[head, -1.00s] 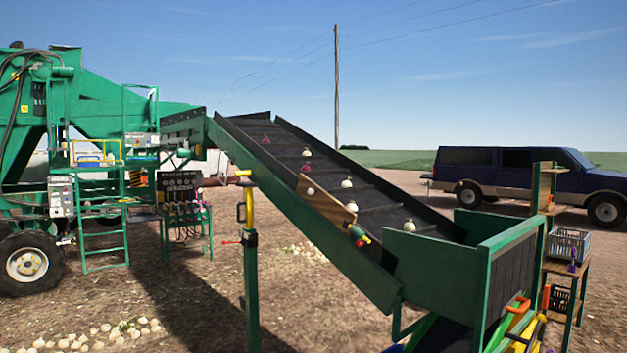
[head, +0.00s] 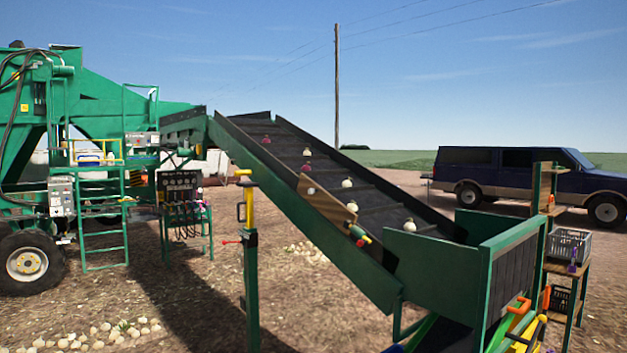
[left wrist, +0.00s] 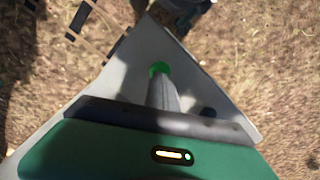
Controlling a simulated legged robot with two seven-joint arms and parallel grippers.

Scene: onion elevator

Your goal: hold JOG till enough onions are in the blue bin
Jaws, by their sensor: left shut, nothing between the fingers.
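In the left wrist view my left gripper (left wrist: 161,78) is shut and empty. Its narrow tip is at a round green button (left wrist: 155,69) on a pale grey panel (left wrist: 205,85). The tip partly covers the button, and I cannot tell how far it is pressed. In the head view several white and red onions lie spread along the dark sloping belt (head: 385,190) of the green elevator; one white onion (head: 409,225) is low on the belt. I cannot make out the blue bin clearly. My right gripper is not in view.
A green hopper (head: 440,273) stands at the belt's low end. A green post with a yellow handle (head: 249,205) stands in front. A grey crate (head: 570,243) sits on a shelf at the right. Loose onions (head: 95,338) lie on the ground at lower left.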

